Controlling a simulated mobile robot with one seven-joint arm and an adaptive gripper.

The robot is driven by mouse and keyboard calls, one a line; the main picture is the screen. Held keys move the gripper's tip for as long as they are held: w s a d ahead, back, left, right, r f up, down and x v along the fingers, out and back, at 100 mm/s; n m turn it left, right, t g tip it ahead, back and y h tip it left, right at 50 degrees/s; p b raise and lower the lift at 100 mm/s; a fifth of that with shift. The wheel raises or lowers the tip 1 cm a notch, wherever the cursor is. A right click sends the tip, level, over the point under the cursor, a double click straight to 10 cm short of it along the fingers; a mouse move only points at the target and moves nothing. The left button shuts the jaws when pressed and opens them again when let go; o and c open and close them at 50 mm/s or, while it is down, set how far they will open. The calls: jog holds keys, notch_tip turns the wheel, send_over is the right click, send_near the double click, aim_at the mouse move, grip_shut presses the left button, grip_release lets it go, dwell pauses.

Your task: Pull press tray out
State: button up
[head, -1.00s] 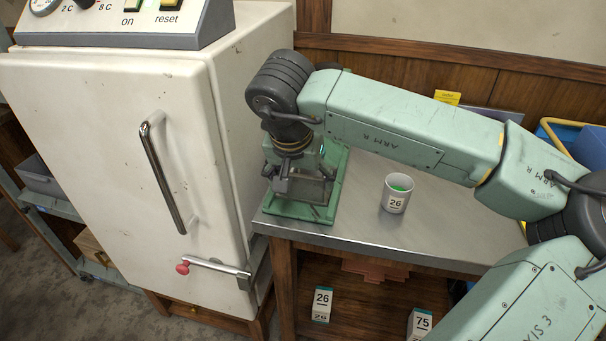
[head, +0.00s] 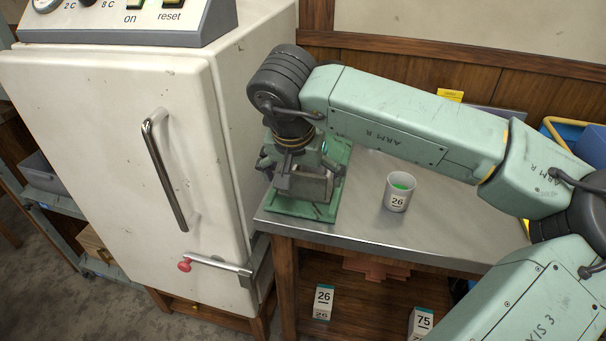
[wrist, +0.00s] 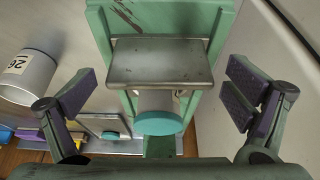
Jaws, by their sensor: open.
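The green press (head: 322,202) stands on the left end of the steel bench, beside the white cabinet. My gripper (head: 297,182) is in front of it and hides much of it in the head view. In the wrist view the press frame (wrist: 222,28) surrounds a grey metal plate, which looks like the press tray (wrist: 160,65). A teal round knob (wrist: 160,123) shows just below the plate. My gripper also shows in the wrist view (wrist: 160,98), open, with its pads apart on either side of the plate and nothing visibly held between them.
A white cup marked 26 (head: 398,198) stands on the bench (head: 430,232) to the right of the press; bench around it is clear. The white cabinet (head: 90,130) with its handle (head: 162,170) is close on the left. Boxes marked 26 (head: 323,301) and 75 (head: 421,322) stand below.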

jog(key=v, duration=1.1)
jog(key=shift+r, duration=0.3)
jog(key=shift+s, duration=0.15)
